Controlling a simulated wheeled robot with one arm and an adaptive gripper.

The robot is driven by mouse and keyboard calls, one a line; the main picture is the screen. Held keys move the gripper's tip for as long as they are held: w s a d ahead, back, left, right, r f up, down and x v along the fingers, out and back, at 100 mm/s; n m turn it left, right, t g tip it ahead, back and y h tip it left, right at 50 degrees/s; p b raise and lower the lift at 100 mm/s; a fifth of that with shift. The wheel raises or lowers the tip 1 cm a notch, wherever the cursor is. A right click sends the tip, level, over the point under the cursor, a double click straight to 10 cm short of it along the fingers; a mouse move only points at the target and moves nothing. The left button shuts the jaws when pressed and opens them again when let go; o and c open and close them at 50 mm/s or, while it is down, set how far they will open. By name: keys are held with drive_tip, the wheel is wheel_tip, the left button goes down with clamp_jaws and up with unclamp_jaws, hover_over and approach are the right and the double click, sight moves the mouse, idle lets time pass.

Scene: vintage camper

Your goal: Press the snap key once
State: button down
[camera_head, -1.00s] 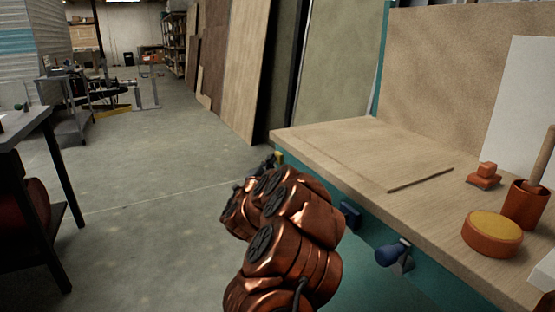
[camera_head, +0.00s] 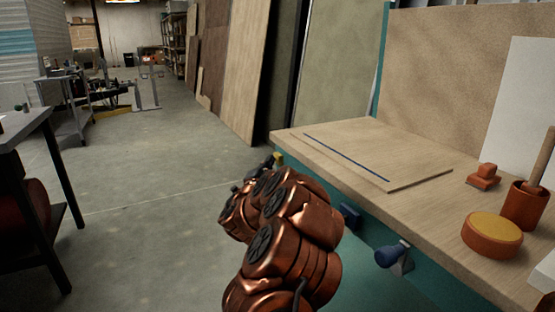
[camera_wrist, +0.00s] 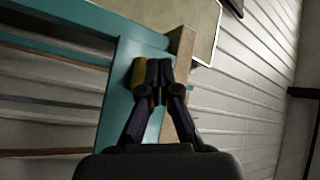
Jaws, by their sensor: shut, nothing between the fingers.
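A small yellow block (camera_head: 278,158), which looks like the snap key, sits at the far left corner of the teal bench front. It also shows in the wrist view (camera_wrist: 140,74), partly covered by my fingers. My gripper (camera_wrist: 158,66) is shut and empty, with its tips right beside or against the yellow block; I cannot tell whether they touch. In the head view my copper arm hides most of the gripper. A thin wooden panel (camera_head: 420,179) lies on the bench top, with a dark blue line (camera_head: 345,156) along it.
The bench top (camera_head: 480,235) holds an orange stamp (camera_head: 484,175), a yellow-topped round pad (camera_head: 492,235) and an orange cup (camera_head: 524,203). Blue knobs (camera_head: 391,255) stick out from the bench's teal front. A dark table (camera_head: 30,128) stands left. The floor between is open.

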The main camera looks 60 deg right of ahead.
drive_tip(key=shift+w+a, duration=0.25)
drive_tip(key=shift+a, duration=0.15)
drive_tip(key=shift+w, duration=0.1)
drive_tip(key=shift+w+a+p, duration=0.25)
drive_tip(key=shift+w+a, duration=0.2)
drive_tip(key=shift+a, duration=0.25)
drive_tip(key=shift+w+a+p, duration=0.3)
drive_tip(key=shift+w+a, duration=0.1)
drive_tip(key=shift+a, duration=0.3)
drive_tip(key=shift+w+a+p, duration=0.25)
drive_tip(key=shift+w+a, duration=0.2)
drive_tip(key=shift+a, duration=0.25)
drive_tip(key=shift+w, duration=0.1)
